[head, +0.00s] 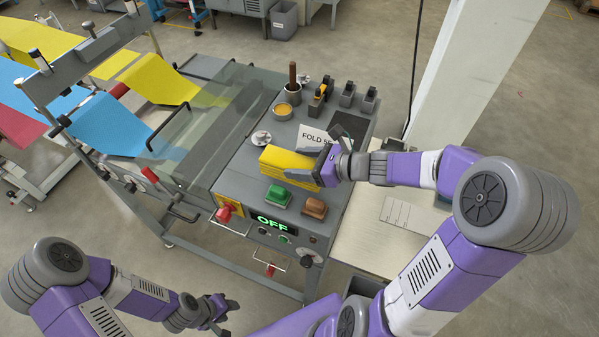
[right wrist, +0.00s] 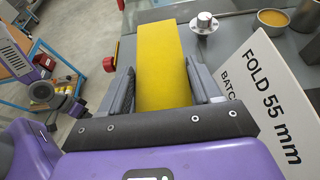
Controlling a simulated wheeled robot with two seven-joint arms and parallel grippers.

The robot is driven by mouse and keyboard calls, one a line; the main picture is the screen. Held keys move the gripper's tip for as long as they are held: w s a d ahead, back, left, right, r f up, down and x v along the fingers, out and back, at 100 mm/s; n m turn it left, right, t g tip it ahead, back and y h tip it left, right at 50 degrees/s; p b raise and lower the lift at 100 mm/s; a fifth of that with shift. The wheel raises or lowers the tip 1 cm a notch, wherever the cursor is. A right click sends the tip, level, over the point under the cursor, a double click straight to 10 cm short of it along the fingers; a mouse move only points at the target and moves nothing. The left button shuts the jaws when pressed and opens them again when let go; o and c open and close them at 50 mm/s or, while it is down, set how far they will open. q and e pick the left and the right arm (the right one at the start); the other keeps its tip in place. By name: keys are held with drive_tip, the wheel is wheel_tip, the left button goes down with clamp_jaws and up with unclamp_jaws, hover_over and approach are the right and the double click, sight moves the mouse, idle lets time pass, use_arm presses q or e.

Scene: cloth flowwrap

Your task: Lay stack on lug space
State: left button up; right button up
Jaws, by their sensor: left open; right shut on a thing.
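A yellow stack (head: 288,164), a long folded block, is at the front part of the grey machine top (head: 232,172). My right gripper (head: 327,166) is shut on its right end; in the right wrist view the stack (right wrist: 162,62) lies between the two fingers. I cannot tell whether the stack touches the top or hangs just above it. My left gripper (head: 222,309) is open and empty, low in front of the machine and away from the stack. I cannot make out which spot is the lug space.
A white card (head: 313,138) reading FOLD 55 mm is behind the stack, beside a metal knob (head: 261,138). Green (head: 276,196) and brown (head: 314,208) blocks sit in front, above a lit OFF display (head: 272,223). A clear cover (head: 205,130) lies left. A yellow bowl (head: 283,110) stands behind.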

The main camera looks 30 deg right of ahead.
drive_tip(key=shift+f+b, duration=0.35)
drive_tip(key=shift+f, duration=1.45)
drive_tip(key=shift+f, duration=0.15)
drive_tip(key=o, duration=0.8)
